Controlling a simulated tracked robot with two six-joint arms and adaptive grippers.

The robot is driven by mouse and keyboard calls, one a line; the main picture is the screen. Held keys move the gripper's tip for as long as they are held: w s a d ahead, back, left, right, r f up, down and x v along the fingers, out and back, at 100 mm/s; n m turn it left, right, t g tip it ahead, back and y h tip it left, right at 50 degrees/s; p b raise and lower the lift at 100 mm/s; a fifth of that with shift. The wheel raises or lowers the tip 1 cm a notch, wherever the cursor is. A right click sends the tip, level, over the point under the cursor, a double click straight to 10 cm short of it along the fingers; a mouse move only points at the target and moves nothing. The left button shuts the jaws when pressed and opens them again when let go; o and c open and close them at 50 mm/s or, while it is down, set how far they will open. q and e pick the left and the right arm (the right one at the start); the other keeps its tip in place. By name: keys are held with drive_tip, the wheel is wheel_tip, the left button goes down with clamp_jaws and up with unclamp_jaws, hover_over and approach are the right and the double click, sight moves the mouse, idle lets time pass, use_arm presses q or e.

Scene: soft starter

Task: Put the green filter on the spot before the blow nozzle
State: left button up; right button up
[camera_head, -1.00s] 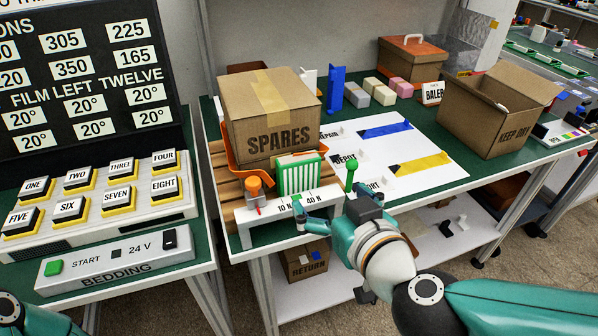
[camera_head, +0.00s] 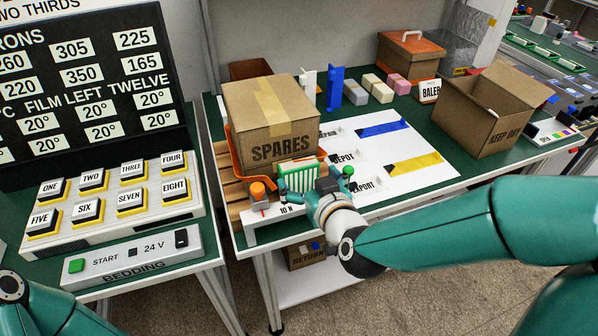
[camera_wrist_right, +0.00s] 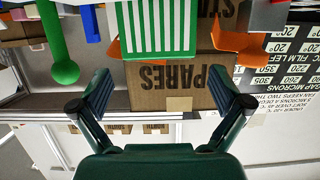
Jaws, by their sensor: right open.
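The green filter (camera_head: 290,177), a green frame with white pleats, stands upright in front of the SPARES carton. My right gripper (camera_head: 312,197) is open, close in front of it, and partly covers it. In the right wrist view the filter (camera_wrist_right: 157,28) lies ahead of the fingertips, lined up with the gap between the open fingers (camera_wrist_right: 160,92), which do not hold it. Left of the filter is a grey block with an orange cap (camera_head: 257,189); I cannot tell whether it is the blow nozzle. My left gripper is out of view; only part of that arm shows.
The SPARES carton (camera_head: 268,122) stands behind the filter, with an orange holder (camera_head: 236,158) around it. A green ball-topped lever (camera_head: 348,171) stands just right of the gripper. A white sheet with blue and yellow strips (camera_head: 400,145) lies to the right. A keypad (camera_head: 108,205) is at left.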

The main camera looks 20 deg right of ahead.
sight(301, 167)
drive_tip(key=shift+w+f, duration=0.3)
drive_tip(key=shift+w, duration=0.55)
drive_tip(key=p+x, duration=0.1)
drive_tip(key=x, duration=0.3)
drive_tip(key=shift+w+d+r, duration=0.1)
drive_tip(key=shift+w, duration=0.25)
drive_tip(key=c, duration=1)
